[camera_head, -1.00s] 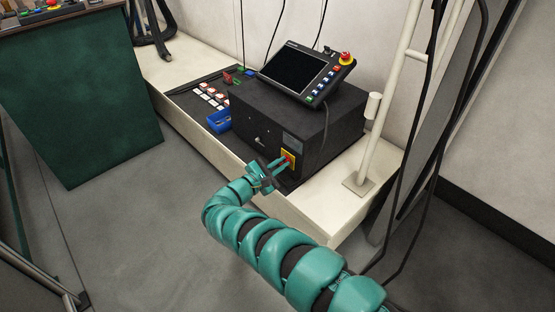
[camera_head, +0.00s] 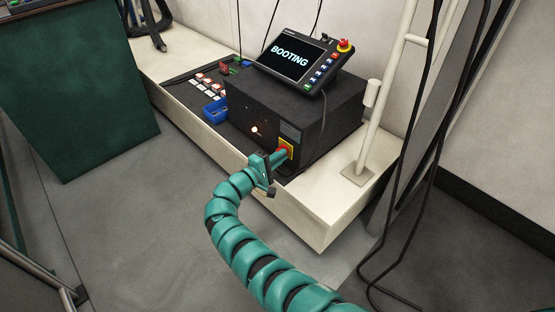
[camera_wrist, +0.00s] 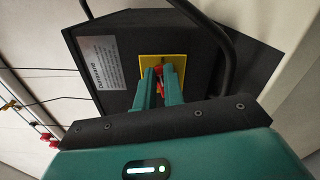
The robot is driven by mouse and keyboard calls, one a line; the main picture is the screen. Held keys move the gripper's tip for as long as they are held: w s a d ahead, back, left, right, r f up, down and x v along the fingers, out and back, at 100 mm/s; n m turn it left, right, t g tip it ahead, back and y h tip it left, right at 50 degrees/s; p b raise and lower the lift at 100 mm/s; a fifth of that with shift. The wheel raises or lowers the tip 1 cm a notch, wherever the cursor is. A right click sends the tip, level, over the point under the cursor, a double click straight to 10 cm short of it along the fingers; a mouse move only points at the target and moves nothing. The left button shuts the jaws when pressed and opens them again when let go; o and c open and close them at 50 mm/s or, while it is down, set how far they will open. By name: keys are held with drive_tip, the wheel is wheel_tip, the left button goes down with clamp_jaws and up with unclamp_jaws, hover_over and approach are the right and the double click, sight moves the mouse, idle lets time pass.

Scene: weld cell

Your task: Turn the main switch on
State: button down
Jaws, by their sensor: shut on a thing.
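The main switch is a red handle on a yellow plate (camera_head: 288,149) at the right of the black control box's front (camera_head: 262,120). My gripper (camera_head: 278,157) reaches its front and is shut on the red handle. In the wrist view the red main switch (camera_wrist: 161,87) shows between the two teal fingers, with the yellow plate (camera_wrist: 178,62) behind it. The fingers hide part of the handle. The pendant screen (camera_head: 291,57) on top of the box reads "BOOTING". A light (camera_head: 254,129) on the box's front is lit.
A red emergency stop button (camera_head: 345,45) sits on the pendant. A blue tray (camera_head: 216,111) and red-and-white blocks (camera_head: 207,86) lie left of the box on the pale bench. A white post (camera_head: 376,130) stands right. Black cables (camera_head: 408,200) hang at the far right.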

drive_tip(key=shift+a+f+m+b, duration=0.1)
drive_tip(key=shift+f+m+b, duration=0.05)
drive_tip(key=shift+m+b, duration=0.95)
drive_tip(key=shift+m, duration=0.3)
drive_tip(key=c, duration=1.5)
unclamp_jaws()
drive_tip(key=shift+s, duration=0.1)
drive_tip(key=p+v, duration=0.4)
drive_tip(key=v, duration=1.3)
drive_tip(key=shift+a, duration=0.2)
drive_tip(key=shift+s, duration=0.1)
